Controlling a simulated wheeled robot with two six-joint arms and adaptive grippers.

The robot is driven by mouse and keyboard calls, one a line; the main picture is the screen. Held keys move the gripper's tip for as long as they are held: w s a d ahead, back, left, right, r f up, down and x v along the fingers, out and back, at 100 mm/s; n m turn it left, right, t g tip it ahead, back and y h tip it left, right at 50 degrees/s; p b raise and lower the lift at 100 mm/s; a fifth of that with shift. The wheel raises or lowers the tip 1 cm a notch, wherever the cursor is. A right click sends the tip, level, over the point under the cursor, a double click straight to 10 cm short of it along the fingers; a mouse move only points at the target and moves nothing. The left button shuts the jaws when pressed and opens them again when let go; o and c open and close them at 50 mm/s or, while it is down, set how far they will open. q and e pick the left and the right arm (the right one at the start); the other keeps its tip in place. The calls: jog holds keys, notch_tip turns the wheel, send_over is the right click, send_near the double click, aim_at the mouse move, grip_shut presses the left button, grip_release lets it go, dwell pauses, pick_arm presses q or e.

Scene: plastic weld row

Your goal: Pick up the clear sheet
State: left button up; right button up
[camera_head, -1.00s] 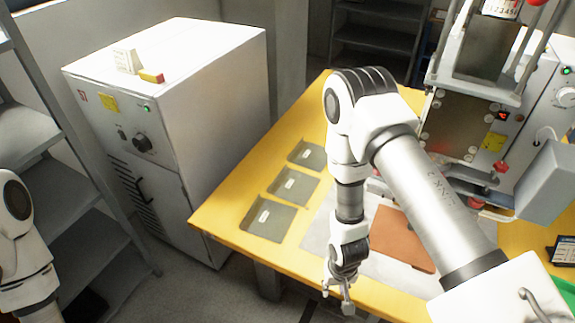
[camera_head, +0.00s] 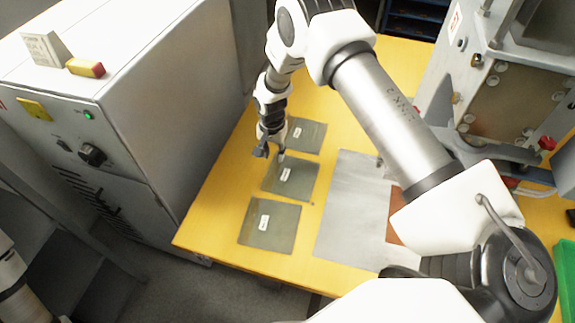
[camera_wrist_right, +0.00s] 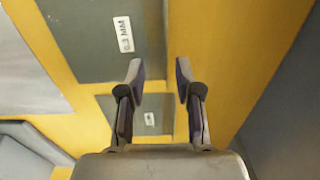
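Three grey-green see-through sheets with small white labels lie in a row on the yellow table: a far sheet (camera_head: 309,136), a middle sheet (camera_head: 300,187) and a near sheet (camera_head: 265,239). I cannot tell which one the task means. My right gripper (camera_head: 271,153) is over the left edge of the row, by the far and middle sheets. In the right wrist view my right gripper (camera_wrist_right: 160,78) is open and empty. A sheet (camera_wrist_right: 90,50) labelled in MM lies ahead of its fingers, and another sheet (camera_wrist_right: 125,103) shows partly between them. My left gripper is out of view.
A grey mat (camera_head: 345,220) lies right of the sheets, with a brown piece (camera_head: 396,225) partly behind my right arm. A white cabinet (camera_head: 165,110) stands close at the table's left. A machine (camera_head: 510,90) stands at the right.

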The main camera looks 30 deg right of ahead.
aim_at(272, 160)
jog(key=shift+s+f, duration=0.15)
jog(key=shift+f, duration=0.7)
jog(key=w+f, duration=0.1)
jog(key=f, duration=0.2)
jog(key=shift+w, duration=0.45)
jog(key=shift+s+r, duration=0.15)
jog(key=shift+s, duration=0.05)
jog(key=shift+c, duration=0.2)
jog(key=shift+s+r, duration=0.15)
grip_shut()
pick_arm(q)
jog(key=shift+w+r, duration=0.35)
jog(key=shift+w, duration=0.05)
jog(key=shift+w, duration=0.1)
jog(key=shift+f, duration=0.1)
